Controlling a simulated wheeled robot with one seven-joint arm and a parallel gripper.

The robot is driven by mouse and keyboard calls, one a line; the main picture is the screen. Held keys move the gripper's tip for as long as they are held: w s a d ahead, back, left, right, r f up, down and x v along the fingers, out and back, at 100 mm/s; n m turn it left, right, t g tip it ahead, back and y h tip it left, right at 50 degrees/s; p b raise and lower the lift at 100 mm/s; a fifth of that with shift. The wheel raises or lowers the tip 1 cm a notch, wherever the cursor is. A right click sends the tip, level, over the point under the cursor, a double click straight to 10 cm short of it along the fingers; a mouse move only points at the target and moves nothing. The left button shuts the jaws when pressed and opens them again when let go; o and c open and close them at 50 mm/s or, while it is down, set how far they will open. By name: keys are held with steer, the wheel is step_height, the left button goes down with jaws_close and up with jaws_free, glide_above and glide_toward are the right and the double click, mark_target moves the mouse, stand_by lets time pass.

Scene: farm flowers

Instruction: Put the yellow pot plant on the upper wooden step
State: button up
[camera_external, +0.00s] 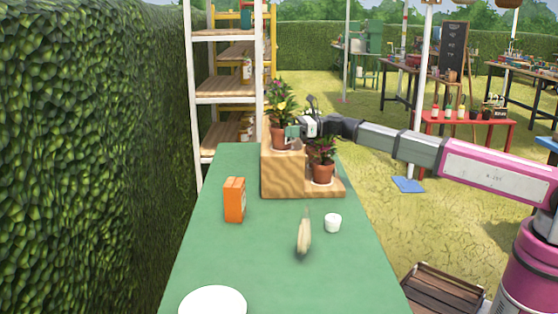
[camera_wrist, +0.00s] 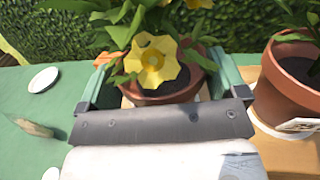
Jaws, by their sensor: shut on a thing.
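The yellow pot plant (camera_external: 279,136), a terracotta pot with leaves and yellow and reddish blooms, stands upright at the upper wooden step (camera_external: 282,158). Its base looks to be on or just over that step; I cannot tell if it touches. My gripper (camera_external: 293,131) reaches it from the right and is shut on the pot. In the wrist view, the green fingers of my gripper (camera_wrist: 163,72) flank the pot below a yellow flower (camera_wrist: 152,65). The far side of the pot is hidden.
Another potted plant (camera_external: 322,173) stands on the lower step, with part of a further pot behind it. A pot (camera_wrist: 288,92) is close right of my gripper.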

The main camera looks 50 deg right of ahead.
steer(key=o, duration=0.9)
steer(key=v, duration=1.2)
steer(key=shift+r, duration=0.1)
